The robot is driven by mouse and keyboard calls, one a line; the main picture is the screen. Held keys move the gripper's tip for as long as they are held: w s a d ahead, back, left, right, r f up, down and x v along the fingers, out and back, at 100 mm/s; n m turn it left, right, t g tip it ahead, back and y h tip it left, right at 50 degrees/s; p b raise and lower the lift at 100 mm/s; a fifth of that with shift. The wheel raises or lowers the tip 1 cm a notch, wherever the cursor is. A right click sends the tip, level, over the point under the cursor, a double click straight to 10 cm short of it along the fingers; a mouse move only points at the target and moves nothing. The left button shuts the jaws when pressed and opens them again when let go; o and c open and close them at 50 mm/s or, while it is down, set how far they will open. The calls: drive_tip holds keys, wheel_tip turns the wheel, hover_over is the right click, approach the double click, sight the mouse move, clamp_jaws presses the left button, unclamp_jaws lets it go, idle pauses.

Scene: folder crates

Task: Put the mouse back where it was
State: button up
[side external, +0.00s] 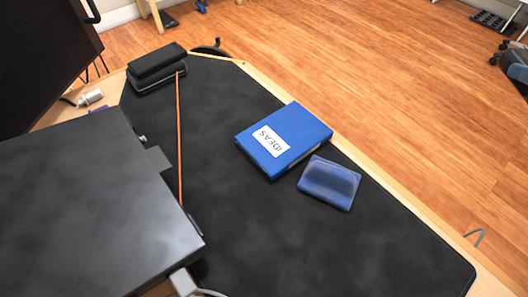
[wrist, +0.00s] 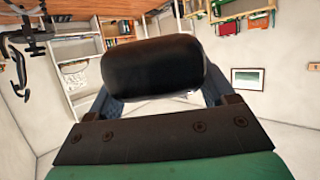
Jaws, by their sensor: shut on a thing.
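A black, rounded mouse (wrist: 153,72) fills the middle of the wrist view. My gripper (wrist: 155,97) is shut on it, with a blue-grey finger at each side. The mouse's lower edge and part of the fingers are hidden. Neither my gripper nor the mouse can be made out in the side external view.
A black desk mat (side external: 290,240) bears a blue box labelled IDEAS (side external: 310,125), a blue pouch (side external: 330,183), a black two-part object (side external: 157,66) and a thin orange stick (side external: 179,140). A large dark box-like surface (side external: 85,200) covers the left. The mat's front right is clear.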

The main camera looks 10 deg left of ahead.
drive_tip(key=w+a+n+g+y, duration=0.1)
drive_tip(key=w+a+n+y, duration=0.35)
drive_tip(key=a, duration=0.35)
wheel_tip(320, 180, up, 4)
drive_tip(key=n+g+y, duration=0.8)
drive_tip(key=n+g, duration=0.5)
hover_over(292, 135)
drive_tip(key=shift+r, duration=0.2)
wheel_tip(292, 135, down, 20)
drive_tip(key=shift+r, duration=0.2)
drive_tip(key=o, duration=1.2)
drive_tip(key=shift+f, duration=0.1)
drive_tip(key=shift+f, duration=0.1)
